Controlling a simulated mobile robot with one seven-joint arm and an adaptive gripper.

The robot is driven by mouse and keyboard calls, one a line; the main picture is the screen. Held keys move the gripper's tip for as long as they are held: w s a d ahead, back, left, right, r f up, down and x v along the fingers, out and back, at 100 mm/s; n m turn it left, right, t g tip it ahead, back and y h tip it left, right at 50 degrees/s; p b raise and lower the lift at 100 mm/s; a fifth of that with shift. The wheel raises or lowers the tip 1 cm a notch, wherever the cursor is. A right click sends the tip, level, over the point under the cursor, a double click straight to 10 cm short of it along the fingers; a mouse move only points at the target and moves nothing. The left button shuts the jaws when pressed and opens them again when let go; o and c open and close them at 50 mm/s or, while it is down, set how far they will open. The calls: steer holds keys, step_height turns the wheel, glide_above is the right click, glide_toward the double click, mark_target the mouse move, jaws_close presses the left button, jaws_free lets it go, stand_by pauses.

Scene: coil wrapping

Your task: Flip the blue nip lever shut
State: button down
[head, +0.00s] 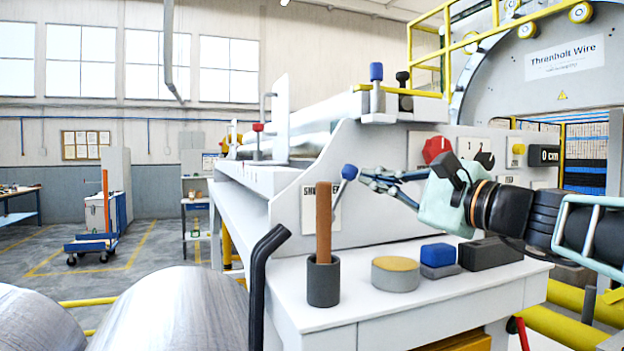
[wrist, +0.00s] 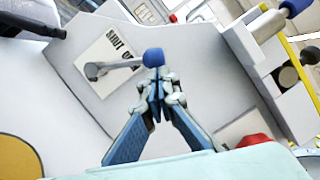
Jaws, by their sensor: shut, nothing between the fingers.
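A lever with a blue ball knob (head: 349,171) sits on the white side panel of the machine, in front of a partly covered white label. Its short grey arm leans up and to the right. In the wrist view the blue knob (wrist: 153,57) is at the right end of the grey arm, with the round pivot at the left over the label. My gripper (head: 368,177) is just right of the knob in the head view. Its closed fingertips (wrist: 156,82) meet the knob's edge in the wrist view; I cannot tell whether they touch. It holds nothing.
A second blue-topped post (head: 376,72) stands on the machine's upper ledge. Below on the white bench are a dark cup (head: 323,284) with a brown rod, a yellow-topped round tin (head: 396,273), and blue and dark blocks. A red knob (head: 436,149) is behind my gripper.

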steer(key=shift+a+r+n, duration=0.2)
steer(key=shift+a+n, duration=0.05)
steer(key=shift+n, duration=0.15)
